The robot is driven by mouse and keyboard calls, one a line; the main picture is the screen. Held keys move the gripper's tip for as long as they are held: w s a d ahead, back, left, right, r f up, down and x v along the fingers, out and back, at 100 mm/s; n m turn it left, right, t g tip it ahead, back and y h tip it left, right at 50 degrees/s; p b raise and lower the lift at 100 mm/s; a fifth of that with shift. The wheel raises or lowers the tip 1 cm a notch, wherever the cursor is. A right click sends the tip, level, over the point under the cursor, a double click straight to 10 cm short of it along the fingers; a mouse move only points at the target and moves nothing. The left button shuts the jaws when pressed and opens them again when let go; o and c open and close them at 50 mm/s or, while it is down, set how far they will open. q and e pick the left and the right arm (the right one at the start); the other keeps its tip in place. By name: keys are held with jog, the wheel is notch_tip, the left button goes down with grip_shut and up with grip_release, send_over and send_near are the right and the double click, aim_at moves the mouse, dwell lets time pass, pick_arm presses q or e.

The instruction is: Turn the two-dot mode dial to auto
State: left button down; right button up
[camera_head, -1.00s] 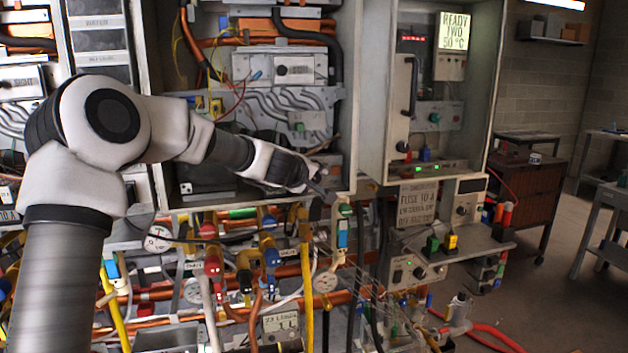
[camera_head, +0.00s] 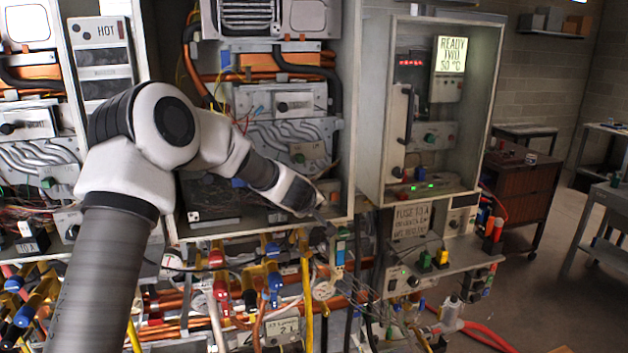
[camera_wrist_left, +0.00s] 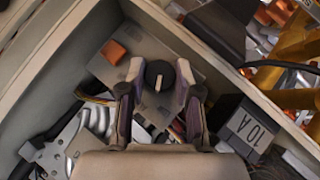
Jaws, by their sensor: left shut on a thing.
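In the left wrist view, a round black dial (camera_wrist_left: 159,76) with a pale pointer line sits on a grey plate (camera_wrist_left: 112,66). My left gripper (camera_wrist_left: 160,73) has one finger on each side of the dial and is shut on it. The pointer line stands roughly upright in that picture. I cannot make out dots or mode words around it. In the head view my left gripper (camera_head: 325,206) is at the lower right corner of the middle open heater cabinet (camera_head: 350,120). The dial is hidden there. My right gripper is not in view.
An orange button (camera_wrist_left: 114,51) is beside the dial. A dark block marked 10A (camera_wrist_left: 249,130) is close to the gripper's right. Pipes and colored valve handles (camera_head: 272,283) crowd below the cabinet. A lit READY TWO 50 °C display (camera_head: 451,54) is to the right.

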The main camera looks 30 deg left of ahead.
pick_arm(q)
jog(key=shift+r+g+p, duration=0.4)
jog(key=shift+r+p, duration=0.1)
jog(key=shift+p, duration=0.2)
jog(key=shift+d+f+m+y+p, duration=0.1)
jog(key=shift+f+m+y+p, duration=0.1)
jog(key=shift+m+y+p, duration=0.2)
jog(key=shift+w+f+m+g+y, duration=0.1)
jog(key=shift+f+m+g+y, duration=0.15)
jog(key=shift+g, duration=0.35)
jog(key=shift+r+m+g+y, duration=0.1)
jog(key=shift+m+g+y, duration=0.5)
jog(key=shift+g, duration=0.2)
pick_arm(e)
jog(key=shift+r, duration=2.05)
pick_arm(q)
jog(key=c, duration=1.1)
grip_release()
jog(key=shift+d+r, duration=0.15)
jog(key=shift+d, duration=0.05)
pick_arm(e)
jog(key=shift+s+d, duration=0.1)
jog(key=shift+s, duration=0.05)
